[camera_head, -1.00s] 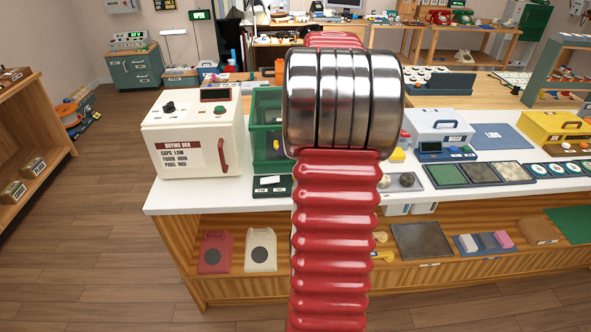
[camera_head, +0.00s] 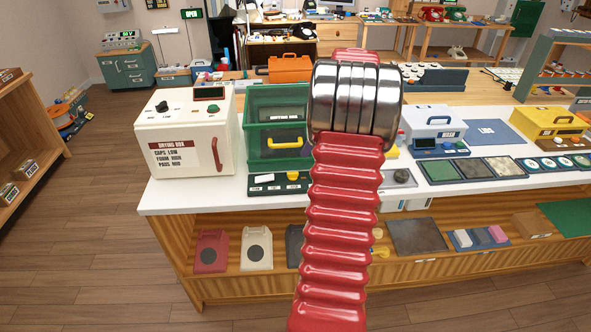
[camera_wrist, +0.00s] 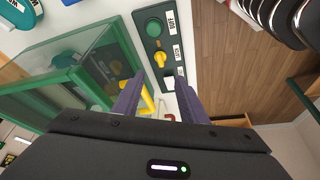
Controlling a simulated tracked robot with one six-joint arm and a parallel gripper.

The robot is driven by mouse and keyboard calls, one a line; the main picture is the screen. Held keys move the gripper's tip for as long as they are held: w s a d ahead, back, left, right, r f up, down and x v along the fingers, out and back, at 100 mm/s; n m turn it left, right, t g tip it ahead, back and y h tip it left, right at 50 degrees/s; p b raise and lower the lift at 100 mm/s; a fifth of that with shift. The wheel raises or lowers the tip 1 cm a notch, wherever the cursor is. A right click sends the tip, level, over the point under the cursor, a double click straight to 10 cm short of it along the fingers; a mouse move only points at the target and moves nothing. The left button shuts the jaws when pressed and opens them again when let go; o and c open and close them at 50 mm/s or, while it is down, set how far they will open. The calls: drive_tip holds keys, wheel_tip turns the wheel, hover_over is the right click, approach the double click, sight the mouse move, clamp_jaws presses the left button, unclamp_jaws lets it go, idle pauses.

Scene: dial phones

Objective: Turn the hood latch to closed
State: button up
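The green hood (camera_head: 259,128), a box with clear panels and a yellow handle (camera_head: 285,143), stands on the white counter. In front of it lies a dark green control panel (camera_head: 272,187) with a yellow knob (camera_head: 292,176). In the wrist view, the panel shows a green button (camera_wrist: 154,27), the yellow latch knob (camera_wrist: 160,60) and a white switch (camera_wrist: 168,82). My gripper (camera_wrist: 160,80) is open, its purple fingers apart with nothing held. The knob appears just beyond the fingertips; contact cannot be told.
A white drying box (camera_head: 187,130) stands left of the hood. A blue-grey wash box (camera_head: 432,122) and several trays stand to the right. The hood's yellow handle (camera_wrist: 147,98) shows close to my left finger in the wrist view.

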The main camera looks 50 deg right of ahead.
sight(293, 173)
drive_tip(key=x, duration=1.2)
drive_tip(key=shift+f, duration=0.2)
drive_tip(key=shift+c, duration=0.4)
clamp_jaws()
drive_tip(key=shift+a, duration=0.1)
